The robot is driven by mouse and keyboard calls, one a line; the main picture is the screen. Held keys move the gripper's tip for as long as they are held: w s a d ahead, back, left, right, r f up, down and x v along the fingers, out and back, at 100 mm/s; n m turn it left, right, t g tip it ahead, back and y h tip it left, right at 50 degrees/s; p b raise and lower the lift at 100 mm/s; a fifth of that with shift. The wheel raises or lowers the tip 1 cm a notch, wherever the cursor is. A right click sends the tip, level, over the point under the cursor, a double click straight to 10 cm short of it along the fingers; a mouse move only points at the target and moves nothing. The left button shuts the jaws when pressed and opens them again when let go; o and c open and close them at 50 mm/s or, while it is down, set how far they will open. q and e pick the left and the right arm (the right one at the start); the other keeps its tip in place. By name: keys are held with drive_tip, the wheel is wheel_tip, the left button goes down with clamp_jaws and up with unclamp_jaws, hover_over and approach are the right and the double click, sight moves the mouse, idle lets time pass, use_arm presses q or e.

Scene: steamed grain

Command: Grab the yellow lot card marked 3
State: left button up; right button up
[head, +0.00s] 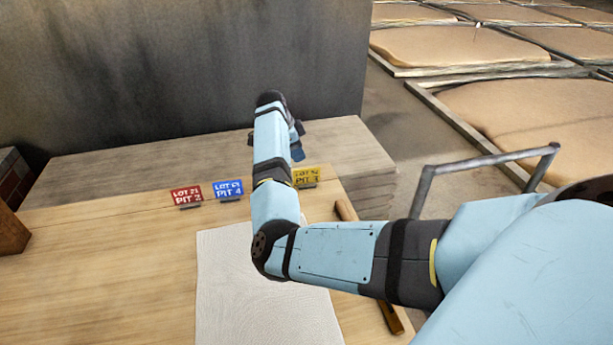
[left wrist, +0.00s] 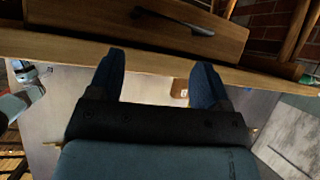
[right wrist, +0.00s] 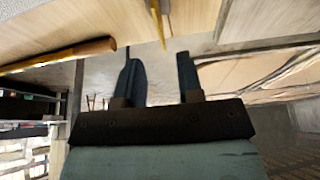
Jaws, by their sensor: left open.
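The yellow lot card (head: 306,177), marked PIT 3, stands in a small holder near the back edge of the wooden table, partly hidden by my right arm. In the right wrist view a thin yellow piece (right wrist: 158,20), seemingly the card edge-on, shows beyond the fingertips, roughly between them. My right gripper (head: 298,142) is mostly hidden behind its own arm, just beyond the card. In its wrist view the right gripper (right wrist: 160,65) has its fingers apart with nothing between them. My left gripper (left wrist: 157,70) is open and empty, outside the head view.
A red card (head: 186,196) marked PIT 2 and a blue card (head: 228,189) marked PIT 4 stand left of the yellow one. A pale cloth (head: 225,290) lies under my right arm. A grey wall (head: 180,70) rises behind.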

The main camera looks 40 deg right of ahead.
sight(309, 183)
drive_tip(key=b+x, duration=0.1)
drive_tip(key=x, duration=0.8)
drive_tip(key=shift+f, duration=0.3)
clamp_jaws()
